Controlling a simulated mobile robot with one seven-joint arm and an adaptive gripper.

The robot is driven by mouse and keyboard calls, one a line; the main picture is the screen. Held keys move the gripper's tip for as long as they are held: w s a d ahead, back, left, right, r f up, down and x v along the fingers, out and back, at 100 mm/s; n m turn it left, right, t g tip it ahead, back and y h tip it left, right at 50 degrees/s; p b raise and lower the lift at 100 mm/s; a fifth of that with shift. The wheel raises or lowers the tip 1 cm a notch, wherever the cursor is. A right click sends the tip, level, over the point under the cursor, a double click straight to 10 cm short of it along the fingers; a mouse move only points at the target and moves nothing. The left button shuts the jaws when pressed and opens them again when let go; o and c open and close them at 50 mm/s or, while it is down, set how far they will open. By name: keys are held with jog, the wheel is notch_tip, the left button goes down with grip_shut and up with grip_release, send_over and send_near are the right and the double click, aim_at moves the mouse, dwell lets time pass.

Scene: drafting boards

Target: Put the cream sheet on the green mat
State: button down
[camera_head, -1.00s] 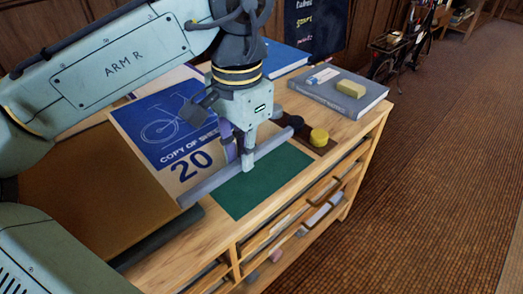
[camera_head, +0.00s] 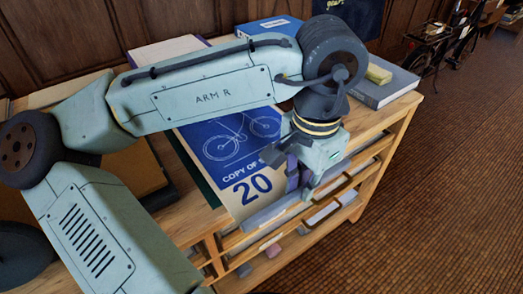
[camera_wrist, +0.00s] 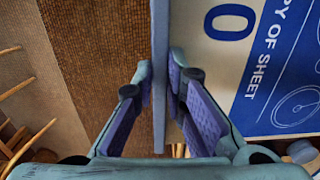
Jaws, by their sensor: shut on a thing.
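The cream sheet (camera_head: 241,207) carries a blue panel with a bicycle drawing and the number 20. A grey strip (camera_head: 265,216) runs along its front edge. My gripper (camera_head: 300,190) is shut on this strip at the cabinet's front edge. The wrist view shows the strip (camera_wrist: 160,45) between the jaws (camera_wrist: 160,85), with the sheet (camera_wrist: 207,62) to the right. The green mat (camera_head: 197,170) shows only as a narrow band along the sheet's left side; the sheet seems to cover the rest. My arm hides the sheet's far edge. I cannot tell whether the sheet lies flat.
A grey book (camera_head: 388,91) with a yellowish block (camera_head: 378,74) on it lies at the cabinet top's right end. A blue binder (camera_head: 268,27) lies at the back. A brown board (camera_head: 130,168) is left of the sheet. Open floor (camera_head: 440,190) lies to the right.

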jog(key=w+a, duration=0.3)
jog(key=w, duration=0.2)
jog(key=w+a, duration=0.2)
jog(key=w, duration=0.1)
jog(key=shift+a+p, duration=0.3)
jog(key=shift+p, duration=0.1)
jog(key=shift+w+a+f, duration=0.4)
jog(key=shift+w+a, duration=0.1)
jog(key=shift+w, duration=0.05)
jog(key=shift+d+f, duration=0.1)
jog(key=shift+f, duration=1.25)
jog(key=c, duration=1.6)
grip_release()
jog(key=shift+c, duration=0.2)
notch_tip(320, 180, up, 12)
jog(key=shift+s, duration=0.1)
